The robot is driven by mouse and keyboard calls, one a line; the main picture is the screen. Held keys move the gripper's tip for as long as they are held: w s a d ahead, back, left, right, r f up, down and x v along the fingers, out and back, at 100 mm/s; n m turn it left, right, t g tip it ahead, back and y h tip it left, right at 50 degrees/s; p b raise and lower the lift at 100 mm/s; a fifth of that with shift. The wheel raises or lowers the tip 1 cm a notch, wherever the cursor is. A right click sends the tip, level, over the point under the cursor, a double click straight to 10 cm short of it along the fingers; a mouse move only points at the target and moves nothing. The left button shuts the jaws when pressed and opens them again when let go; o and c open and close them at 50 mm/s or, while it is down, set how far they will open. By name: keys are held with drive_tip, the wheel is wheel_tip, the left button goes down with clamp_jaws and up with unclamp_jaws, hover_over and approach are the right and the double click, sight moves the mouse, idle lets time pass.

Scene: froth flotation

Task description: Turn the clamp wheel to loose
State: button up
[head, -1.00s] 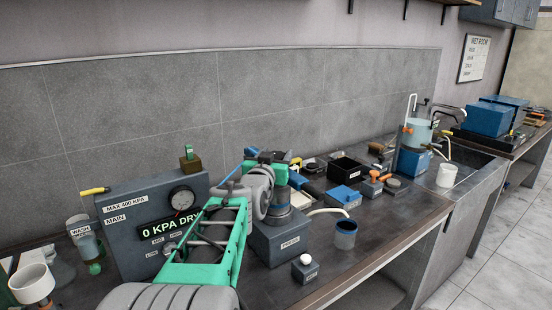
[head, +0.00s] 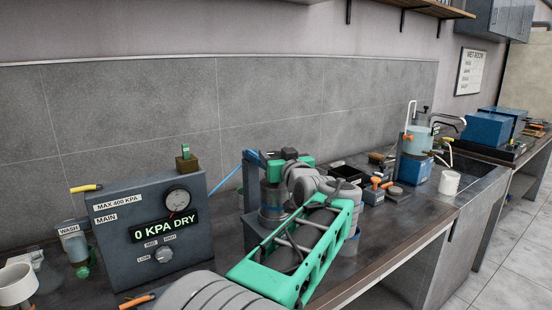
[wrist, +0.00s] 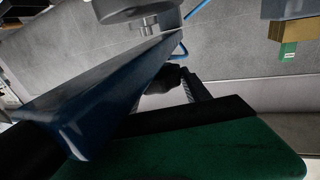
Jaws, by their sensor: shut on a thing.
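The filter press (head: 272,205) stands on the bench behind my arm, a grey round body in a blue frame. Its clamp wheel is at the top, mostly hidden by my gripper in the head view. My gripper (head: 276,168), with green and black parts, is over the top of the press and shut on the wheel. In the wrist view a dark knob-like part (wrist: 164,80) shows at the fingers, beside a large blue frame piece (wrist: 95,105). How far the wheel is turned cannot be told.
A grey control box (head: 150,225) to the left reads "0 KPA DRY". A blue hose or rod (head: 232,170) runs near the press. A wash bottle (head: 75,245) and a white cup (head: 16,284) stand at the left. Sink and blue cases (head: 487,125) are at the right.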

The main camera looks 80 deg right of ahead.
idle(0.3)
drive_tip(key=o, duration=1.4)
drive_tip(key=b+v, duration=0.1)
drive_tip(key=v, duration=0.6)
drive_tip(key=shift+s+a+b, duration=0.2)
drive_tip(key=shift+a+b, duration=0.1)
drive_tip(key=shift+b, duration=0.1)
